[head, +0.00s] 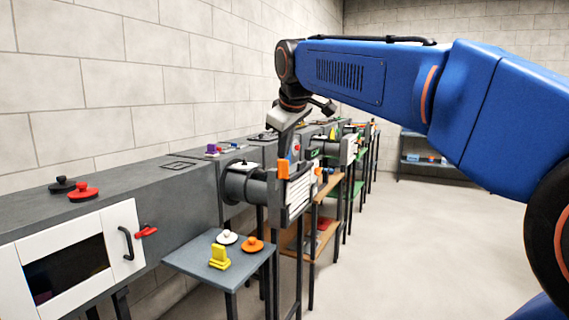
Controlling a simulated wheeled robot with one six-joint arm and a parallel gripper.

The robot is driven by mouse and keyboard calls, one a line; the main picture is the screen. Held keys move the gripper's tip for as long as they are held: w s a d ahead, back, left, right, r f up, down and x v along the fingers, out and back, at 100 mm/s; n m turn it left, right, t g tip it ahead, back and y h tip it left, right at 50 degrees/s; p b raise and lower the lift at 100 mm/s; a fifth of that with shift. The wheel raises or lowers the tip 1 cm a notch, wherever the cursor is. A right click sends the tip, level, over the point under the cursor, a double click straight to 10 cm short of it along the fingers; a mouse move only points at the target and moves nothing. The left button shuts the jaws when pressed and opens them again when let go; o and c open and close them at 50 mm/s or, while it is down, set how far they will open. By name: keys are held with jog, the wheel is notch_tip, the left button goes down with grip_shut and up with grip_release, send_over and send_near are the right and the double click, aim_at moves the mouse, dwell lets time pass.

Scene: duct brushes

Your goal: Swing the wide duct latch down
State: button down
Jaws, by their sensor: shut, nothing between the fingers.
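A wide grey duct (175,215) runs along the wall at the left. Its white door (123,225) has a dark window and a black handle (127,243). A red latch (146,232) sits at the door's right edge, lying about level, with its right end slightly higher. My gripper (277,153) points down, well to the right of and farther back than the red latch, and does not touch it. It looks shut and empty. Its tips are small and lie close in the picture to an orange latch-like piece (283,170); I cannot tell whether they touch.
A small grey table (190,262) holds a yellow block (219,257), a white knob (227,237) and an orange knob (253,243). Red (83,192) and black (62,184) knobs lie on the duct. The floor at right is clear.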

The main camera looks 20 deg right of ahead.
aim_at(283, 163)
jog(key=shift+w+d+r, duration=0.1)
jog(key=shift+w+r, duration=0.65)
jog(key=w+d+f, duration=0.1)
jog(key=w+f, duration=0.1)
jog(key=w+d+f, duration=0.1)
jog(key=w+f, duration=0.2)
jog(key=w+d+f, duration=0.1)
jog(key=w+f, duration=0.1)
jog(key=f, duration=0.1)
jog(key=shift+w+d, duration=0.65)
jog(key=shift+d, duration=0.1)
jog(key=shift+w+d+r, duration=0.15)
jog(key=shift+w+d, duration=0.05)
